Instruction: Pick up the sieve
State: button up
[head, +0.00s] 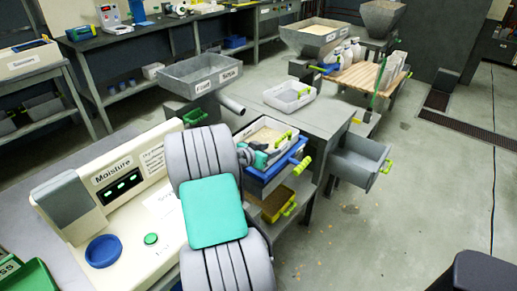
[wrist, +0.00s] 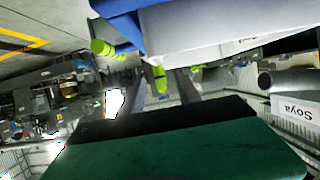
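A white tray (head: 262,133) with tan grain in it and yellow-green handles sits on a blue tray (head: 262,176) with similar handles, at the near side of the grey table. No label names the sieve; this stacked pair looks most like it. My gripper (head: 258,157) is at the left end of the pair, partly hidden by my arm. In the wrist view the blue and white trays (wrist: 215,25) fill the top. A yellow-green handle (wrist: 160,78) shows between the two fingers of my gripper (wrist: 165,80), which stand apart. I cannot tell whether they touch the handle.
An empty white tray (head: 290,96) sits on the grey table (head: 318,118). A grey bin (head: 358,163) juts out at the right, and a yellow bin (head: 276,204) sits below. The Soya hopper (head: 200,75) stands behind my gripper. The moisture meter (head: 125,205) is at left.

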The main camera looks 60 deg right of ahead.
jog(key=x, duration=0.7)
jog(key=shift+s+d, duration=0.1)
jog(key=shift+s, duration=0.05)
jog(key=shift+c, duration=0.9)
grip_shut()
jog(key=shift+r, duration=0.1)
